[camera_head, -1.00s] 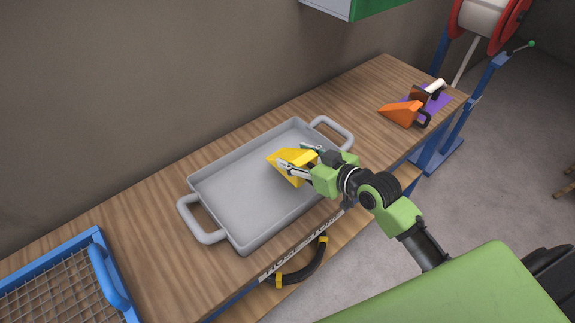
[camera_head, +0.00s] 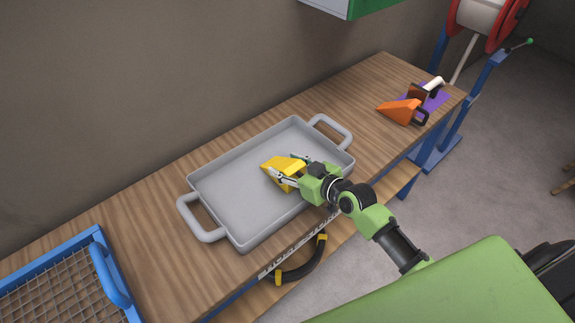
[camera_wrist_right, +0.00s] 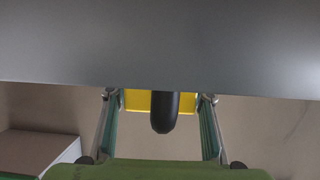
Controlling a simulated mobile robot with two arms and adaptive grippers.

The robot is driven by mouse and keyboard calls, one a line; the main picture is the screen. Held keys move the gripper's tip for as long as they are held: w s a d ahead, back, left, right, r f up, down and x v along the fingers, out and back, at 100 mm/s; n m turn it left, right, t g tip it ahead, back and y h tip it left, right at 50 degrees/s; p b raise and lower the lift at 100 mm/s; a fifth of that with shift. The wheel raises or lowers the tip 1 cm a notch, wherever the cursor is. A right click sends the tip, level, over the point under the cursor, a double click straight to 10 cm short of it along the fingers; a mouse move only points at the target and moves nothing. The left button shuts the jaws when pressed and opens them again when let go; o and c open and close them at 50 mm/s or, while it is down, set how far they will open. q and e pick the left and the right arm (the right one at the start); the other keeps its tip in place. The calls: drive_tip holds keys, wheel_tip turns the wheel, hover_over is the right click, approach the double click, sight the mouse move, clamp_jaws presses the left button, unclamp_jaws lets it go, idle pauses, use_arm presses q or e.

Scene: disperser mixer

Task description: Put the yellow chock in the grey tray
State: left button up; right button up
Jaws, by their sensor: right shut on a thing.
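The yellow chock (camera_head: 279,165) is over the inside of the grey tray (camera_head: 236,217), right of the tray's middle. My right gripper (camera_head: 286,167) is shut on it, reaching in over the tray's front long side. I cannot tell whether the chock touches the tray floor. In the right wrist view the chock (camera_wrist_right: 137,100) shows as a yellow strip between the two fingers (camera_wrist_right: 160,100), with a black handle in front; the rest of it is hidden. A grey surface fills the top of that view. My left gripper is not in view.
The tray stands on a wooden bench (camera_head: 150,220) against a wall. An orange chock (camera_head: 400,111) and a purple patch (camera_head: 437,99) are at the bench's far right end. A blue-framed mesh basket (camera_head: 60,285) is at the lower left.

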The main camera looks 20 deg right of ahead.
drive_tip(key=o, duration=1.6)
drive_tip(key=shift+c, duration=0.2)
drive_tip(key=shift+r, duration=0.15)
drive_tip(key=v, duration=1)
drive_tip(key=shift+s+d+b, duration=0.15)
drive_tip(key=shift+s+b, duration=0.15)
drive_tip(key=shift+b, duration=0.05)
drive_tip(key=shift+s+d+r, duration=0.2)
drive_tip(key=shift+s+r, duration=0.2)
drive_tip(key=shift+s, duration=0.2)
